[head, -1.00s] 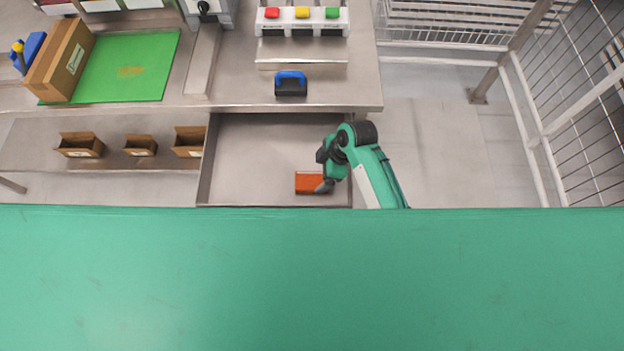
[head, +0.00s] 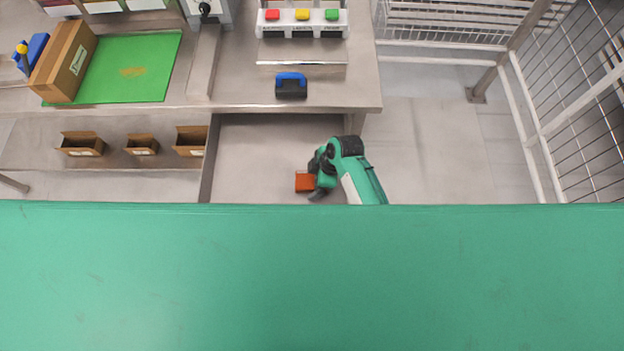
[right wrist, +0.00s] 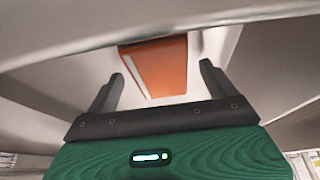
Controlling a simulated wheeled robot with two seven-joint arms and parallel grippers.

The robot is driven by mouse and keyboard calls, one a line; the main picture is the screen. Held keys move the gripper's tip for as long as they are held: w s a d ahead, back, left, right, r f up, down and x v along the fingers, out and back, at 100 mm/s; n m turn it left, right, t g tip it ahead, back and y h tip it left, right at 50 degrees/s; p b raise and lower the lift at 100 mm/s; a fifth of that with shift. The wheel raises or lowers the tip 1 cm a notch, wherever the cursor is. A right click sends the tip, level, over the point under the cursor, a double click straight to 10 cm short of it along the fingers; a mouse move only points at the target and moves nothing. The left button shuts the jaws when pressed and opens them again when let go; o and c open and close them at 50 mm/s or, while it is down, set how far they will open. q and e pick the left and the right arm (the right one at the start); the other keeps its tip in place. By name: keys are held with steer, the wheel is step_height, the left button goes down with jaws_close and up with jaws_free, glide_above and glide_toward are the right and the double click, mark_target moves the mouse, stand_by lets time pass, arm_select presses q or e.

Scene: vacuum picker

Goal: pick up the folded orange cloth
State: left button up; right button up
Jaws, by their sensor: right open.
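The folded orange cloth (head: 304,182) lies flat on the grey floor of a metal tray or drawer below the workbench. In the right wrist view the cloth (right wrist: 158,68) shows ahead, between and just beyond the two dark fingers. My right gripper (right wrist: 160,85) is open and empty, its fingers on either side of the cloth's line. In the head view my right gripper (head: 317,185) is above the right part of the cloth and hides some of it. Whether the fingers touch the cloth cannot be told. My left gripper is not in view.
The tray's left wall (head: 208,160) stands beside several small cardboard boxes (head: 82,144). The bench edge (head: 270,108) overhangs behind, with a blue-handled black tool (head: 291,85) on it. A green mat (head: 135,70) lies at the back left. The tray floor around the cloth is clear.

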steer(key=shift+f, duration=0.15)
steer(key=c, duration=1.1)
steer(key=shift+r, duration=0.35)
step_height(320, 180, up, 20)
steer(key=b, duration=0.2)
steer(key=shift+f+b, duration=0.1)
steer(key=shift+b, duration=0.3)
